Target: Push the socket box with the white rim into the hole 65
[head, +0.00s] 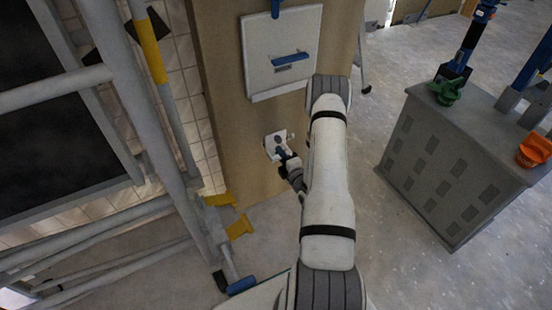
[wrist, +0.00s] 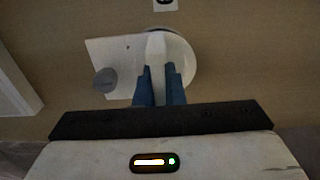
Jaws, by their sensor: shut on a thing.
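My gripper (head: 284,156) reaches to a small white plate (head: 272,143) low on a tan panel. In the wrist view, the two blue fingers (wrist: 159,84) are shut on a white piece that stands in front of a round white rim (wrist: 185,72). I take this for the socket box; its body is hidden behind the rim and fingers. The rim lies close against the panel, overlapping the right part of the white plate (wrist: 108,55). A grey round spot (wrist: 105,80) shows at the plate's lower left. The hole is not clearly visible, and I cannot tell how deep the box sits.
A larger white panel (head: 285,40) with blue handles is above on the tan board (head: 228,100). Metal scaffold tubes (head: 130,70) stand left. A grey cabinet (head: 455,160) with green and orange items stands right. Floor between board and cabinet is clear.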

